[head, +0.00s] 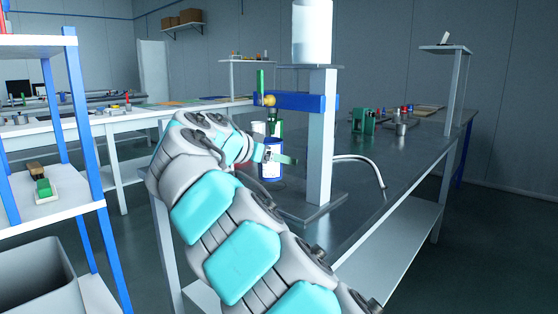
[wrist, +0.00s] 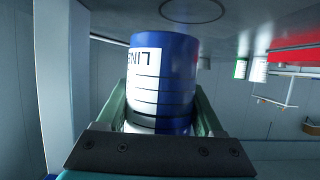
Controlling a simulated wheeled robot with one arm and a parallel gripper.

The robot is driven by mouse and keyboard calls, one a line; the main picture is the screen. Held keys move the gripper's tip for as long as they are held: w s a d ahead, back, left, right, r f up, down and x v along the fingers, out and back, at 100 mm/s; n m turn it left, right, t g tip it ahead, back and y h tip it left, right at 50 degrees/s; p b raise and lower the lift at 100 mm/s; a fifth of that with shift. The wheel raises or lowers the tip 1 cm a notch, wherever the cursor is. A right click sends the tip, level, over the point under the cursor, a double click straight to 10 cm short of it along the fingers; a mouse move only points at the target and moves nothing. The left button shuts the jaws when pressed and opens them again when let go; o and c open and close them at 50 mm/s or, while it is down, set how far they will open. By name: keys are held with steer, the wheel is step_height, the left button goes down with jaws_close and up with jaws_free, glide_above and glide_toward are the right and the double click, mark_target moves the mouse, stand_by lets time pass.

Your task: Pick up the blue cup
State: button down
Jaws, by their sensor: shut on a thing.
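The blue cup (head: 271,170) is a blue cylinder with a white, printed label. In the head view it is by the dark table's near left part, left of the upright post. In the wrist view the cup (wrist: 165,68) fills the middle, upside down in the picture. My gripper (wrist: 160,112) is shut on it, with one green finger on each side. In the head view my gripper (head: 279,156) is at the cup, partly hiding it. I cannot tell whether the cup touches the table.
A grey post (head: 321,140) with a blue crossbar (head: 298,102) stands close right of the cup, with a white cylinder (head: 312,35) on top. A green can (head: 276,127) and a white can (head: 258,128) are just behind. A curved pipe (head: 365,163) lies right. The table's right front is clear.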

mark_target(272, 170)
steer(key=shift+s+a+r+b, duration=0.15)
steer(key=shift+s+b, duration=0.2)
steer(key=shift+s, duration=1.55)
steer(key=shift+s+a+r+b, duration=0.15)
steer(key=shift+s+b, duration=0.25)
steer(key=shift+s, duration=1.5)
steer(key=shift+s+r+b, duration=0.2)
steer(key=shift+s+b, duration=0.15)
steer(key=shift+s, duration=1.55)
